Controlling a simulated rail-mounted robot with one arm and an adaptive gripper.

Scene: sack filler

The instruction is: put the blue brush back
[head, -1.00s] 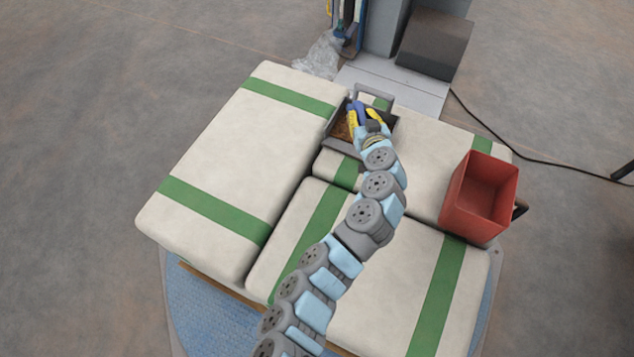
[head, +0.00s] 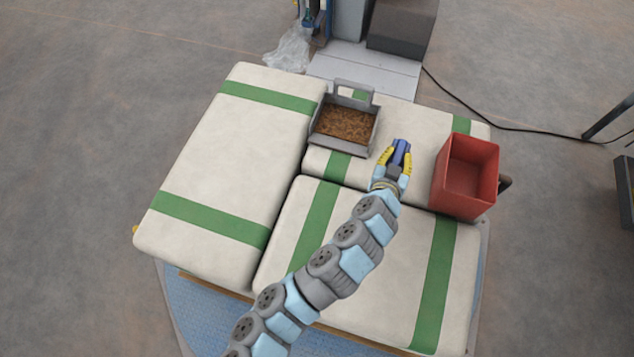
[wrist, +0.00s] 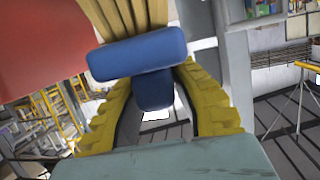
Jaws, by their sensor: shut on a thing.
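The blue brush (head: 401,149) is held between the yellow fingers of my gripper (head: 396,160), above the white sacks and left of the red bin. In the wrist view the brush (wrist: 140,55) shows a blue handle and back with tan bristles pointing up in the picture. My gripper (wrist: 165,105) is shut on its blue handle. The red bin (head: 466,180) stands open on the sacks at the right, with a dark handle on its right side. Its inside looks empty from the head view.
A grey tray (head: 346,148) with a loop handle and brown grainy contents sits on the sacks left of my gripper. White sacks (head: 215,160) with green bands cover the pallet. A grey machine base (head: 365,75), a clear plastic heap (head: 288,50) and a black cable lie behind.

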